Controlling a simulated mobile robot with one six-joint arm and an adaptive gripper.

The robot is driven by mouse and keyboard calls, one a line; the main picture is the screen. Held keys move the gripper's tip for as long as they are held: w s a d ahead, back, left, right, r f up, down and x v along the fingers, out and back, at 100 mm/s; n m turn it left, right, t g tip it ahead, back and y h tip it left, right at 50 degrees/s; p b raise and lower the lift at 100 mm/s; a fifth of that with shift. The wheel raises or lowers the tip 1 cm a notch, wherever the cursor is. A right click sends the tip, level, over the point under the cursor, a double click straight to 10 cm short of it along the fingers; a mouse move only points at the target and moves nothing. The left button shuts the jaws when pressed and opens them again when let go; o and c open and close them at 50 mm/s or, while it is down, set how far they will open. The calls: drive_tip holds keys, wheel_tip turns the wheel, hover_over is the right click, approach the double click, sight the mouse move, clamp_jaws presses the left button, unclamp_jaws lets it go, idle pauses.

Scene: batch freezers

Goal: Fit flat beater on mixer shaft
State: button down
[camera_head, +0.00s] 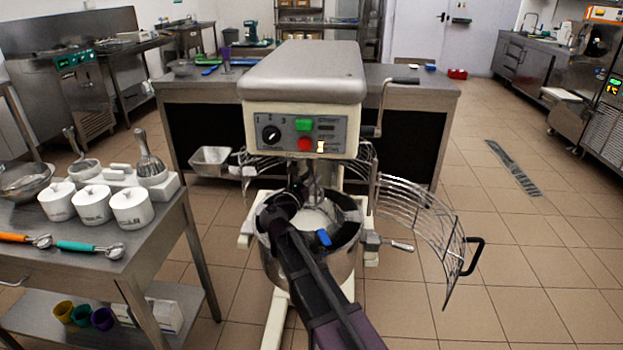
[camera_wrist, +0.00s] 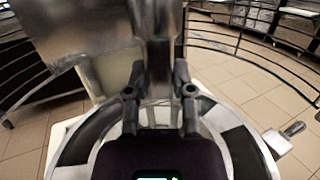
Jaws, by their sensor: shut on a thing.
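The planetary mixer (camera_head: 303,75) stands in the middle of the head view, with a cream head and a control panel. The mixer shaft area (camera_head: 318,172) is under the head, partly hidden by my arm. The steel bowl (camera_head: 342,268) is below it, with its wire guard (camera_head: 425,225) swung open to the right. My gripper (camera_wrist: 159,70) is inside the bowl opening, under the head, shut on a grey metal piece between its fingers, taken as the flat beater. The beater's outline is mostly hidden, and I cannot tell whether it touches the shaft.
A steel table (camera_head: 150,235) at left holds white tubs (camera_head: 92,205), scoops and a bowl. A counter (camera_head: 185,88) stands behind the mixer. A bowl lever (camera_head: 397,245) sticks out right of the bowl.

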drive_tip(key=shift+r+p, duration=1.15)
idle(2.4)
drive_tip(key=shift+d+n+t+y, duration=0.1)
drive_tip(key=shift+n+t+y, duration=0.25)
drive_tip(key=shift+y, duration=0.35)
drive_tip(key=shift+s+n+y, duration=0.1)
drive_tip(key=shift+n+y, duration=0.35)
drive_tip(key=shift+y, duration=0.15)
drive_tip(key=shift+n+t+y, duration=0.65)
drive_tip(key=shift+n+y, duration=0.65)
drive_tip(key=shift+y, duration=0.9)
drive_tip(key=shift+n+y, duration=1)
drive_tip(key=shift+y, duration=0.6)
drive_tip(key=shift+n+y, duration=0.3)
drive_tip(key=shift+y, duration=0.2)
drive_tip(key=shift+c, duration=2)
unclamp_jaws()
